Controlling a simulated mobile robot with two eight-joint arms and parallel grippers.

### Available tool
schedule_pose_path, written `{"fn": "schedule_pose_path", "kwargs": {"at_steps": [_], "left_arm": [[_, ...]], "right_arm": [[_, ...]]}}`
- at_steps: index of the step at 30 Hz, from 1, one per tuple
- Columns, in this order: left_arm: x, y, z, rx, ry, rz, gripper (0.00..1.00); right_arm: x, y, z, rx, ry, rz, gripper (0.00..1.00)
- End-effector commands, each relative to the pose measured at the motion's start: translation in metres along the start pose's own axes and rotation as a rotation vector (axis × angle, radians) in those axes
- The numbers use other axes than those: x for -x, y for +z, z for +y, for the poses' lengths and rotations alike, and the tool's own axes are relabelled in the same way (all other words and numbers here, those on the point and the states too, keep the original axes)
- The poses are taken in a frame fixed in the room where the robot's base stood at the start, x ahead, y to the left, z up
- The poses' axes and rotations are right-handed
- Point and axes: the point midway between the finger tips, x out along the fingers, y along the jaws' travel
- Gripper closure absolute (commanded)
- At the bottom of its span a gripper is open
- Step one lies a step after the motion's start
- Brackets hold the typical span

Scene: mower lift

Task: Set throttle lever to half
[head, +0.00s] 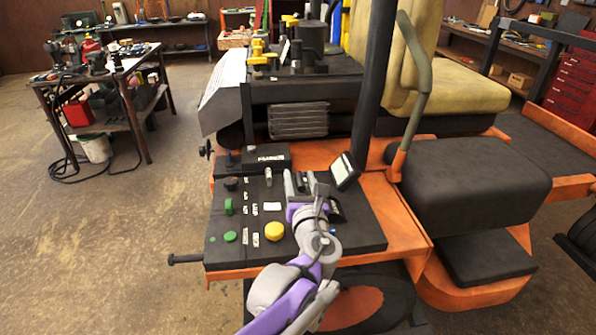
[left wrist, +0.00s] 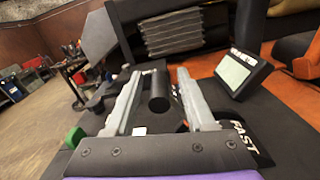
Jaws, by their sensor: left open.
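My left gripper (head: 299,180) is over the mower's black control panel (head: 228,248). In the left wrist view its two grey fingers (left wrist: 159,76) are open. A black cylindrical knob (left wrist: 159,92), which looks like the throttle lever's handle, stands between the fingers, with gaps visible on both sides. A plate marked FAST (left wrist: 238,138) lies right of the right finger. In the head view my gripper covers most of the lever, so its exact position along its travel is not clear. My right gripper is not in view.
The panel holds a yellow button (head: 274,231), green knobs (head: 229,207) and a black box (head: 266,159). A small display (head: 344,171) stands close right of the gripper. A black post (head: 374,90) rises behind it. A cluttered workbench (head: 105,80) stands far left, with open floor before it.

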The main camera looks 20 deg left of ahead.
Motion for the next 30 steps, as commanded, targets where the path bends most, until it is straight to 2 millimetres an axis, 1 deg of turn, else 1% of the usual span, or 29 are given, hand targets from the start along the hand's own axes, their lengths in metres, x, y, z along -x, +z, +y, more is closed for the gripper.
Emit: {"fn": "schedule_pose_path", "kwargs": {"at_steps": [1,3,6,9,16,17,18,20,21,25,26,30], "left_arm": [[-0.008,0.001,0.001,0.000,0.004,0.000,0.45],[-0.016,0.001,0.000,0.000,0.002,0.000,0.45],[-0.023,0.000,0.001,0.000,0.002,0.000,0.45],[-0.027,0.000,0.000,0.001,0.001,0.000,0.45],[-0.027,0.000,0.000,0.001,0.000,0.000,0.45],[-0.027,0.000,0.000,0.001,0.000,0.000,0.49],[-0.027,0.000,0.000,0.001,0.000,0.000,0.56],[-0.027,0.000,0.000,0.001,0.000,0.001,0.67],[-0.027,0.000,0.000,0.001,0.000,0.001,0.74],[-0.027,0.000,0.000,0.002,0.001,0.001,0.98],[-0.027,0.000,0.000,0.002,0.001,0.001,1.00],[-0.026,0.000,0.000,0.001,0.001,0.001,1.00]], "right_arm": [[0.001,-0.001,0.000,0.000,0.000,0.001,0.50],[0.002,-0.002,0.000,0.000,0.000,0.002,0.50],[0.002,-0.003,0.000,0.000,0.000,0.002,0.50],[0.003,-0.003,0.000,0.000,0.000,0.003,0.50],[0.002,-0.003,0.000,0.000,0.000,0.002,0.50],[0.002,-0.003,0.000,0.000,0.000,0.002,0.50],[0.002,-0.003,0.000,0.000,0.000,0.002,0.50],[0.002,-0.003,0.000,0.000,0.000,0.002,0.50],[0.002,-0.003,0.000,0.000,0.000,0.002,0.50],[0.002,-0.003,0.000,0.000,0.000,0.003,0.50],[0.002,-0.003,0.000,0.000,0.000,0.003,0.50],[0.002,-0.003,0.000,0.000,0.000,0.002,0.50]]}}
